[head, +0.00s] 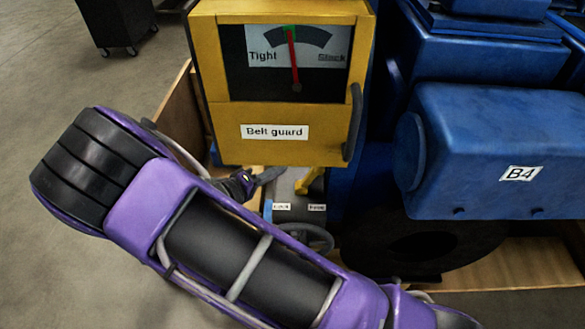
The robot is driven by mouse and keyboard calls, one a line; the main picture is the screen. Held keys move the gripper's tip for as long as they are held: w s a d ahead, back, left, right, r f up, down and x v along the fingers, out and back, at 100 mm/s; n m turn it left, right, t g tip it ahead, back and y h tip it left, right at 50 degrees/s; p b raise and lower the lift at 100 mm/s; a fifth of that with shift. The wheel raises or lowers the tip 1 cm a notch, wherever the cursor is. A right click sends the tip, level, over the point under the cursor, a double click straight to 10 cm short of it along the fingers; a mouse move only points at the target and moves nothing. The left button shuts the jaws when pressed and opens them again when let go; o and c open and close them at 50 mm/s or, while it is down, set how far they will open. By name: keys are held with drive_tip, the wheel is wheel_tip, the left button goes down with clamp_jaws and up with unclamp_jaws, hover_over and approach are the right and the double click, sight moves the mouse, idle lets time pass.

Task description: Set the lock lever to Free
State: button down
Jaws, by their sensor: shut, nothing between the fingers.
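The lock lever (310,180) looks like a small yellow handle just under the yellow belt guard box. It leans up and to the right on a grey block (287,190). Two small white labels sit below it, a left label (281,206) and a right label (317,208). Their words are too small to read surely. The lever's upper end is partly hidden by the box. My gripper (272,175) is shut and empty just left of the lever, its dark fingers pointing right. A small gap seems to lie between them, but depth is unclear.
The yellow belt guard box (230,130) hangs right above, with a dark handle (354,122) and a gauge (297,62) whose red needle stands near upright. A handwheel (308,236) is below. Blue engine parts (480,150) fill the right. My purple arm crosses the front.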

drive_tip(key=shift+v, duration=2.3)
drive_tip(key=shift+r, duration=0.15)
